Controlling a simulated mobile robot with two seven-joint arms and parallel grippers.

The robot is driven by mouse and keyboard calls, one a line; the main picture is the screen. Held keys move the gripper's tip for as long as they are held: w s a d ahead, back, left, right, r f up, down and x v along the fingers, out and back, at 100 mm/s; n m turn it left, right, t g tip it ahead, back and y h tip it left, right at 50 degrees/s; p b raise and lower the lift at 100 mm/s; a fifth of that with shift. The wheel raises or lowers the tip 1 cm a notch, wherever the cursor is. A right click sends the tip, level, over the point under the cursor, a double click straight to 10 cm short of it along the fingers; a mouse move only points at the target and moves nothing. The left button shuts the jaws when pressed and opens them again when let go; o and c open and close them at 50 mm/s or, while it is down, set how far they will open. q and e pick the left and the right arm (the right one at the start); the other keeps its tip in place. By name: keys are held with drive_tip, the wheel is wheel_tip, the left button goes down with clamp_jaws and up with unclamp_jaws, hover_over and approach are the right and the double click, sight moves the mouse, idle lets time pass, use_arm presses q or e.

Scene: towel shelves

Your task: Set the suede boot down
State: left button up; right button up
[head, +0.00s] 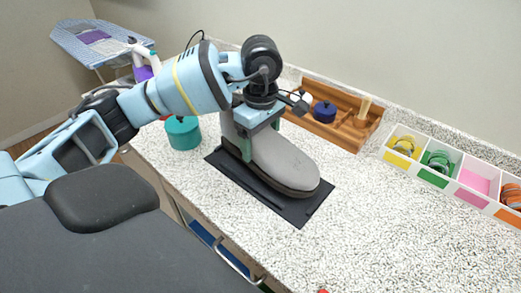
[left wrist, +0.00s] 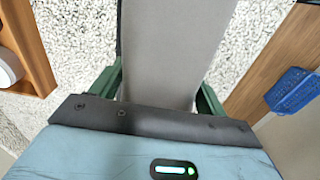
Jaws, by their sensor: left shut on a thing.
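A grey suede boot (head: 280,160) with a dark sole is over a black mat (head: 292,213) on the speckled counter, its toe to the lower right. Whether the sole touches the mat or hangs just above it, I cannot tell. My left gripper (head: 258,140) is shut on the boot's upright shaft from above. In the left wrist view the grey shaft (left wrist: 172,50) runs between the green fingers (left wrist: 160,88). Part of the shaft is hidden behind the gripper in the head view. My right gripper is not in view.
A wooden tray (head: 345,136) with a dark blue pot stands behind the boot. A white divided box (head: 452,182) with coloured labels is at the right. A teal canister (head: 183,133) stands at the left. The counter's front right is mostly clear.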

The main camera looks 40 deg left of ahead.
sight(261, 152)
use_arm(q)
drive_tip(key=shift+f, duration=1.8)
drive_tip(key=o, duration=1.3)
drive_tip(key=shift+f, duration=0.1)
drive_tip(key=shift+c, duration=0.2)
wheel_tip(261, 152, up, 12)
drive_tip(key=shift+r, duration=0.15)
